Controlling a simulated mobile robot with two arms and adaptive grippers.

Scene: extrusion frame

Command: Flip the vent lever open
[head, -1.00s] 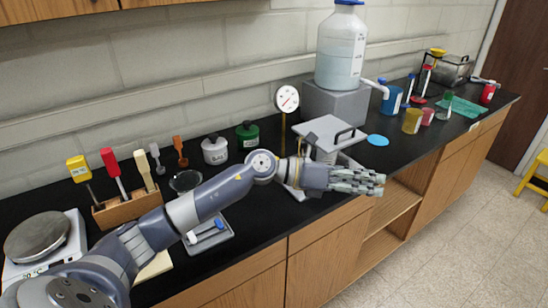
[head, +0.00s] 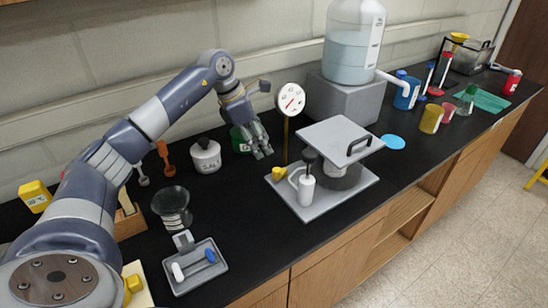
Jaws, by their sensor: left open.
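The apparatus stands on a light grey base plate (head: 341,202) at the middle of the bench. It has a flat square lid (head: 330,134) with a black handle, over a round grey body (head: 346,180). A small yellow part (head: 279,173) sits at the plate's left corner, and a white upright piece with a dark top (head: 306,188) stands at its front. I cannot tell which part is the vent lever. My left gripper (head: 262,150) is open and empty, pointing down left of the apparatus and apart from it. My right gripper is not in view.
A dial gauge (head: 290,99) on a thin stem stands close right of my left gripper. A white jar (head: 205,157) and a green jar (head: 240,140) are behind and left. A small tray (head: 193,266) lies in front. Bare bench lies between tray and apparatus.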

